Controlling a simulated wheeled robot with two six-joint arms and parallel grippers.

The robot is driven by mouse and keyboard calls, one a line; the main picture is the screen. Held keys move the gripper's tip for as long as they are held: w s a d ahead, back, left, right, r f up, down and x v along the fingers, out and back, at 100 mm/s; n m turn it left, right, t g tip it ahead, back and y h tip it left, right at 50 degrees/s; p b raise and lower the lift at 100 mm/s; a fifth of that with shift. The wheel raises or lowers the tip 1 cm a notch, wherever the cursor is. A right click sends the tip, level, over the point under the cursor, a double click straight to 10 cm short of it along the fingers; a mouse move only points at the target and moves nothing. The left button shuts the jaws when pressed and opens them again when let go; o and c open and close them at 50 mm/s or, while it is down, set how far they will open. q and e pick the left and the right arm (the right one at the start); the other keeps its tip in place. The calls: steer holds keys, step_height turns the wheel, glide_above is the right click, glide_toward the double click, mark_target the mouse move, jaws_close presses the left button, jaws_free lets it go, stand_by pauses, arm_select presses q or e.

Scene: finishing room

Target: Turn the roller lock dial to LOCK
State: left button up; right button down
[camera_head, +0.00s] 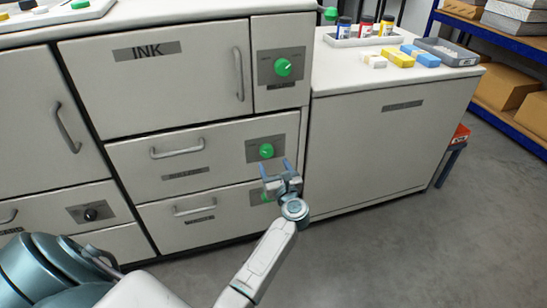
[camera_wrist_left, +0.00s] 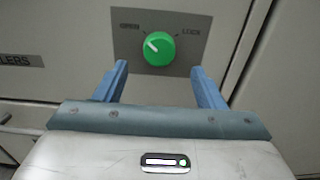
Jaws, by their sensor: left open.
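The roller lock dial is a round green knob (camera_head: 266,151) on a grey plate at the right end of the middle drawer. In the left wrist view the knob (camera_wrist_left: 159,48) sits between the words OPEN and LOCK, its white mark pointing up-left towards OPEN. A label ending in "LERS" (camera_wrist_left: 22,61) shows at left. My left gripper (camera_head: 276,166) is open and empty just in front of and below the knob. In the wrist view its blue fingers (camera_wrist_left: 160,78) are spread below the knob, apart from it. My right gripper is out of view.
Another green dial (camera_head: 283,67) is on the INK unit above; a lower green dial (camera_head: 264,197) is partly hidden by my gripper. Drawer handles (camera_head: 178,148) stick out at left. A white cabinet (camera_head: 390,150) stands at right, with bottles and boxes on top. The floor (camera_head: 400,250) in front is clear.

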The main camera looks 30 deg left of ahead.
mark_target(268, 153)
arm_select(q)
steer(key=x, duration=0.4)
steer(key=shift+w+a, duration=0.2)
steer(key=shift+a, duration=0.05)
steer(key=shift+x, duration=0.8)
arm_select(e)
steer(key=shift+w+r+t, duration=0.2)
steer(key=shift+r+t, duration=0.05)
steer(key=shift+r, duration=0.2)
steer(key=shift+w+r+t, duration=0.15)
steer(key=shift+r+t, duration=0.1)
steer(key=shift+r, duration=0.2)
arm_select(q)
steer(key=shift+c, duration=0.4)
